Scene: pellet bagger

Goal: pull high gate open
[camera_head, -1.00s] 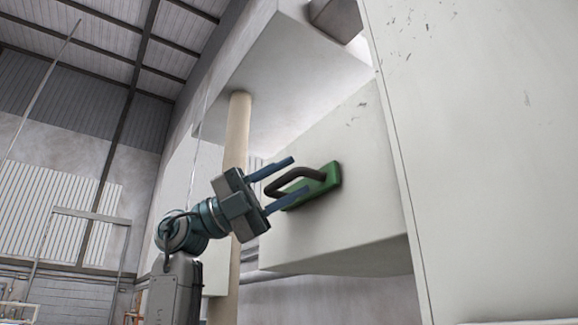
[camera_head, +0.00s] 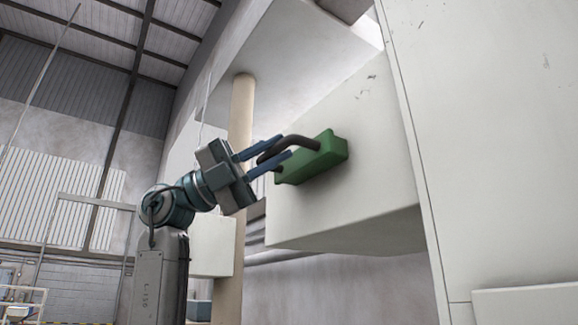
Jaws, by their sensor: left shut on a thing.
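The high gate shows as a green block (camera_head: 322,160) with a dark curved handle (camera_head: 295,143), on the face of a pale box-shaped housing (camera_head: 350,210). The green block stands out from the housing face. My left gripper (camera_head: 272,153) comes in from the lower left, with its two blue fingers shut on the dark handle. The fingers cover part of the handle. My right gripper is not in view.
A large pale panel (camera_head: 490,130) stands close on the right. A tan vertical pipe (camera_head: 241,115) runs behind my left gripper. The space to the left is open up to the far hall wall.

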